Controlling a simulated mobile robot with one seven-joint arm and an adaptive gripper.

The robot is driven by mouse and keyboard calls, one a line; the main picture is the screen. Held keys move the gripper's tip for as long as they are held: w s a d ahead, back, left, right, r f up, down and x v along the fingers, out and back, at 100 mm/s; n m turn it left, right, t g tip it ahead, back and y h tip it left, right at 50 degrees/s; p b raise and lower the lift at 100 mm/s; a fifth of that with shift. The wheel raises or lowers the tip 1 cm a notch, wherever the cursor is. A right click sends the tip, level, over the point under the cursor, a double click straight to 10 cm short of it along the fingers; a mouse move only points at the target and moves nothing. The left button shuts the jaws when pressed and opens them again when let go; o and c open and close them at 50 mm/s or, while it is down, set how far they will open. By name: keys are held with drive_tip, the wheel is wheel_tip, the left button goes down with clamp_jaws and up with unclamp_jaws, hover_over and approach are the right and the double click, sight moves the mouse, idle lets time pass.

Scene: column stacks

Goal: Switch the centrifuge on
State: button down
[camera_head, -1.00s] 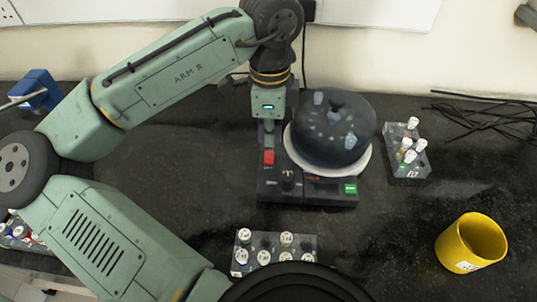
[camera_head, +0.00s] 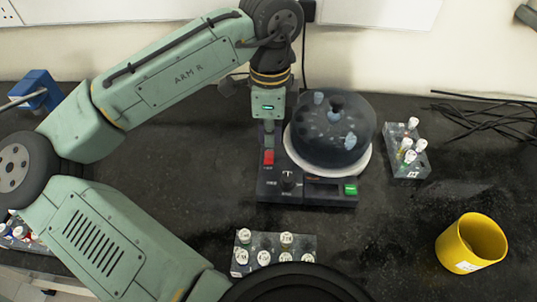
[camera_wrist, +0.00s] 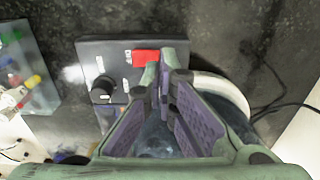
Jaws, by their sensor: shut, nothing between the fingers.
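The centrifuge has a dark see-through dome (camera_head: 330,142) on a pale ring, and several tubes show faintly inside it. Its black control base (camera_head: 272,192) carries a red button (camera_head: 268,157), a black knob (camera_head: 288,180) and a green-lit panel (camera_head: 350,189). My gripper (camera_head: 268,139) points down just behind the red button, left of the dome. In the wrist view the closed fingertips (camera_wrist: 160,76) are beside the lower edge of the red button (camera_wrist: 146,56), with nothing between them. I cannot tell whether they touch it. The knob (camera_wrist: 102,88) is left of the fingers.
A tube rack (camera_head: 407,166) stands right of the centrifuge, and another rack (camera_head: 312,242) lies in front. A yellow cup (camera_head: 470,244) is at the right. Black cables (camera_head: 485,115) lie at the back right. A blue object (camera_head: 38,96) is at the far left.

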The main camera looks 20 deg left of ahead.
drive_tip(key=shift+f+b, duration=0.65)
drive_tip(key=shift+f, duration=0.55)
idle(0.4)
wheel_tip(320, 180, up, 5)
drive_tip(key=p, duration=0.5)
drive_tip(key=shift+r, duration=0.1)
idle(0.5)
